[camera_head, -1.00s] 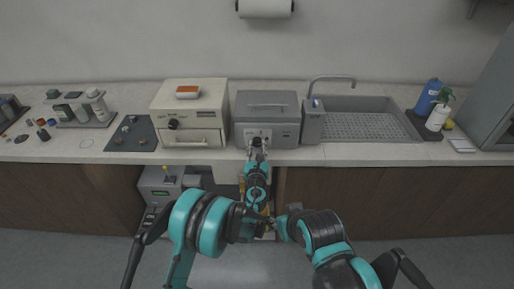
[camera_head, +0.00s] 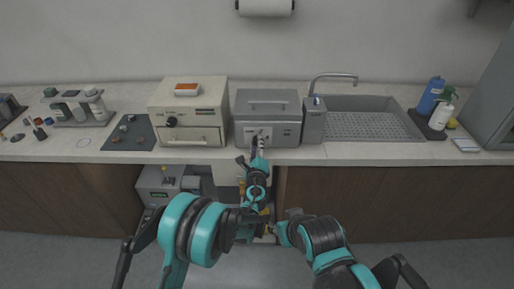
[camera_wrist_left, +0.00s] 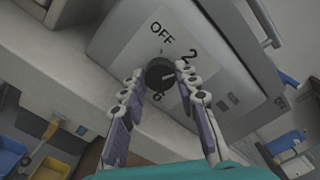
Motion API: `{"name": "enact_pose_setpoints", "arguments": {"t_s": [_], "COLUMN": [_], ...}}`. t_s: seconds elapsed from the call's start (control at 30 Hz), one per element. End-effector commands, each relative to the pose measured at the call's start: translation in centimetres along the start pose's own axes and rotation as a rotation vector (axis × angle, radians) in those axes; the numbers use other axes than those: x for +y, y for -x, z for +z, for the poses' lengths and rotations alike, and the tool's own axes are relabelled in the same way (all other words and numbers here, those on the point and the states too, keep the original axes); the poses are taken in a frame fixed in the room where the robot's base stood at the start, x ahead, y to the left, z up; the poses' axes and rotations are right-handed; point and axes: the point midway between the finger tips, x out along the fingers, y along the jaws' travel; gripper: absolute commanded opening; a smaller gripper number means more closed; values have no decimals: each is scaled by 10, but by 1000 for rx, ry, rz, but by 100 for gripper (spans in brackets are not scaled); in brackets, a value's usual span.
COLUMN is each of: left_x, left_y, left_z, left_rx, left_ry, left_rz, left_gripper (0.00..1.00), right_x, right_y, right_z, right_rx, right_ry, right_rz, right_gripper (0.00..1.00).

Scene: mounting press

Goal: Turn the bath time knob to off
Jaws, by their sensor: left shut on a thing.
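The bath (camera_head: 267,107) is a grey box with a lid handle, standing on the counter in the middle of the head view. Its round black time knob (camera_wrist_left: 160,74) is on a light front panel in the left wrist view. The marks OFF, 2 and 6 show around the knob. A pale line on the knob points roughly right in that view, away from OFF. My left gripper (camera_wrist_left: 160,72) is shut on the knob, one finger on each side. It also shows in the head view (camera_head: 258,142), where it hides the knob.
A cream press-like box (camera_head: 190,111) with its own black knob stands left of the bath. A grey sink (camera_head: 368,120) with a tap is on the right. Bottles (camera_head: 437,105) stand beyond it. My right arm is low in front of the counter.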

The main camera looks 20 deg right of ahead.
Motion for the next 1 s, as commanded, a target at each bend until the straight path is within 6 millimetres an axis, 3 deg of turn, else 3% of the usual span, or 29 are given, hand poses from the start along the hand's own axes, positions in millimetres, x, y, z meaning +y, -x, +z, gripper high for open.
{"name": "enact_pose_setpoints", "arguments": {"t_s": [1.0], "left_x": [2], "left_y": [0], "left_z": [0], "left_rx": [-2], "left_ry": [928], "left_rz": [0], "left_gripper": [1], "right_x": [0], "right_y": [-11], "right_z": [8], "right_rx": [0], "right_ry": [0], "right_rz": [0], "right_gripper": [40]}}
